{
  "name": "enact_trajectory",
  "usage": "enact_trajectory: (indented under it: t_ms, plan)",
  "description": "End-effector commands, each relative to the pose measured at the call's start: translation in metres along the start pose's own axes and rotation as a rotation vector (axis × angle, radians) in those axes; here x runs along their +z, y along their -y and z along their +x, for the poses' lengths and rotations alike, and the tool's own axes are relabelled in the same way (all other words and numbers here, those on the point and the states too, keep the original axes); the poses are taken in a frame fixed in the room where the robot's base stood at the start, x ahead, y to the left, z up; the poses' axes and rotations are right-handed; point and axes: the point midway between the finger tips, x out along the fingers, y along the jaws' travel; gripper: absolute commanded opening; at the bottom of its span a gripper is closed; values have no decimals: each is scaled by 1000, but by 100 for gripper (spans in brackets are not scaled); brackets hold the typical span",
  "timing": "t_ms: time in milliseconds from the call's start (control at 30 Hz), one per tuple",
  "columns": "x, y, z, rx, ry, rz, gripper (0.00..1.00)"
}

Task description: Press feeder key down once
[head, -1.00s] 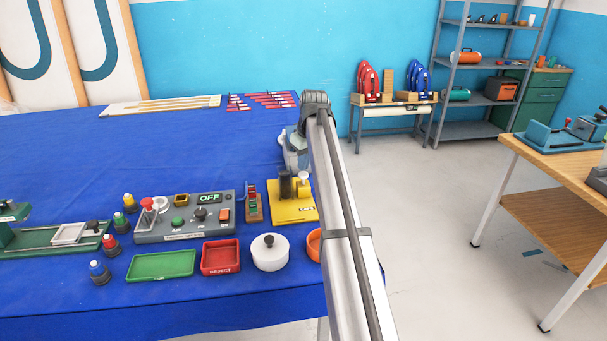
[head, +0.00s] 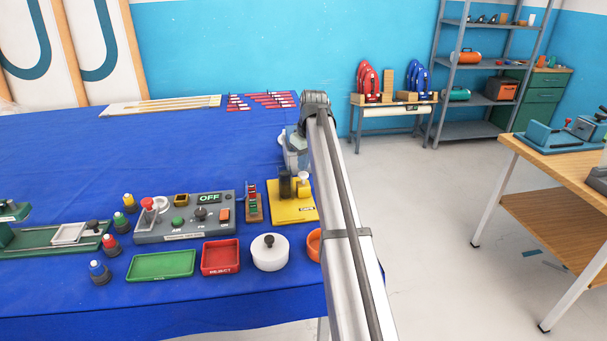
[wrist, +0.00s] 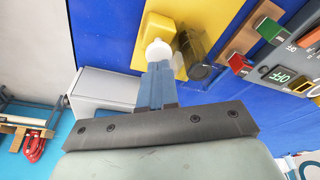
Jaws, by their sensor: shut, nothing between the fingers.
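The feeder is a yellow block (head: 287,211) on the blue-covered table, with a dark see-through cylinder (head: 285,187) and a white-topped key (head: 303,178) on it. In the wrist view the key's round white top (wrist: 159,50) is just beyond my fingertips. My gripper (wrist: 157,68) is shut and empty, its blue-grey fingers together and lined up with the key. I cannot tell whether the tips touch it. In the head view my arm hides the fingertips; part of the hand shows behind the feeder.
Left of the feeder are a small block with red and green pieces (head: 253,208) and a grey control panel (head: 186,218) reading OFF. In front are a white lidded pot (head: 270,256), a red tray (head: 220,257) and an orange bowl (head: 314,245), partly hidden by my arm.

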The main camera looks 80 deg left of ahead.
Motion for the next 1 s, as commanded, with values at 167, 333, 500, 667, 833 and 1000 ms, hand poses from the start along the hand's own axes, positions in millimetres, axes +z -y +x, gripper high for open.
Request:
enact_trajectory:
  t_ms: [167,333,500,667,833,1000]
  plan:
    - [0,0,2,0,0,0,0]
    - [1,0,5,0,0,0,0]
    - [2,0,8,0,0,0,0]
    - [2,0,10,0,0,0,0]
    - [3,0,13,0,0,0,0]
    - [3,0,16,0,0,0,0]
